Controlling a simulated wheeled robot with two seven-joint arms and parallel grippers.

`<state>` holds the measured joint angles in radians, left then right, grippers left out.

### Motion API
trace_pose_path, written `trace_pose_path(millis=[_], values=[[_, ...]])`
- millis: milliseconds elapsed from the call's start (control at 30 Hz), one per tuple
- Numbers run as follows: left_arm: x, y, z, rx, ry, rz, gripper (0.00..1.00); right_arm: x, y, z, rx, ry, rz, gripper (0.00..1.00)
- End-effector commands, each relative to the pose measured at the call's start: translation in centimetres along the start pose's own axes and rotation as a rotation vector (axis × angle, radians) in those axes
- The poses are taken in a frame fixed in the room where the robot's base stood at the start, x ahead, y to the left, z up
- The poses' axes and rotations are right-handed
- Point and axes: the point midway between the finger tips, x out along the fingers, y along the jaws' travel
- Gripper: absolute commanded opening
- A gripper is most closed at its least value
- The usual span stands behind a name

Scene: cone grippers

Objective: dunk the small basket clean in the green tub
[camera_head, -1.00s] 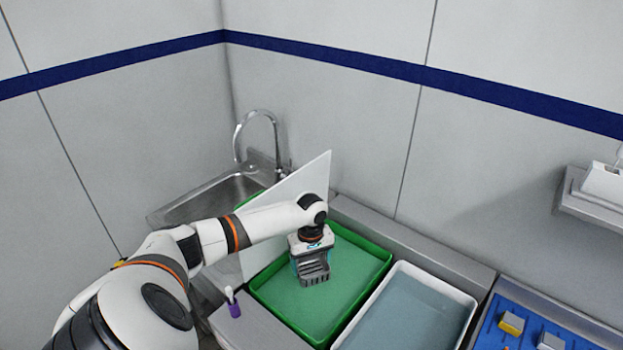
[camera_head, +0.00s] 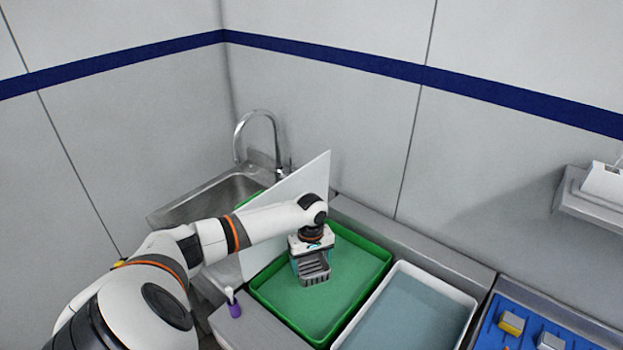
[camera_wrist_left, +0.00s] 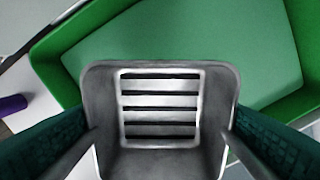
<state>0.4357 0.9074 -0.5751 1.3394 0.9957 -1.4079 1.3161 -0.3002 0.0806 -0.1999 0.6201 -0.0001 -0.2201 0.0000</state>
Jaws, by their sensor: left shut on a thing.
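The small basket (camera_head: 314,273) is grey with a slotted face. It is at my left gripper (camera_head: 312,262), over the left part of the green tub (camera_head: 365,289). In the left wrist view the basket (camera_wrist_left: 160,75) fills the middle, with a teal finger pad on each side, and the left gripper (camera_wrist_left: 160,150) is shut on it. The green tub (camera_wrist_left: 290,55) lies behind it, with flat green liquid or floor inside. I cannot tell whether the basket's lower edge touches the liquid. My right gripper is not in view.
A white panel (camera_head: 297,185) stands along the tub's left side, close to my left arm. A white tray (camera_head: 470,305) of bluish liquid is to the right, then a blue rack (camera_head: 490,330). A sink (camera_head: 215,193) is behind. A purple-based item (camera_head: 235,310) stands at the tub's left.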

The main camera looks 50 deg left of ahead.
Motion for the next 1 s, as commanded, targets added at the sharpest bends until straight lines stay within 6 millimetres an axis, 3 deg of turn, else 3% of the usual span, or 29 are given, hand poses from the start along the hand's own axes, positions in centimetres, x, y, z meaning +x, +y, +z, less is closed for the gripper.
trace_pose_path(millis=[400,633,1000], values=[[-2.7,0.0,0.0,-0.001,0.0,0.0,0.56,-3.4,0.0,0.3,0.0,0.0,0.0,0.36],[-4.0,0.0,0.0,0.0,-0.001,0.0,0.56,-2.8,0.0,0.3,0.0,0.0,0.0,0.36],[-3.9,-0.4,-0.5,0.018,0.0,-0.001,0.56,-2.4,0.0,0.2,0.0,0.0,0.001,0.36]])
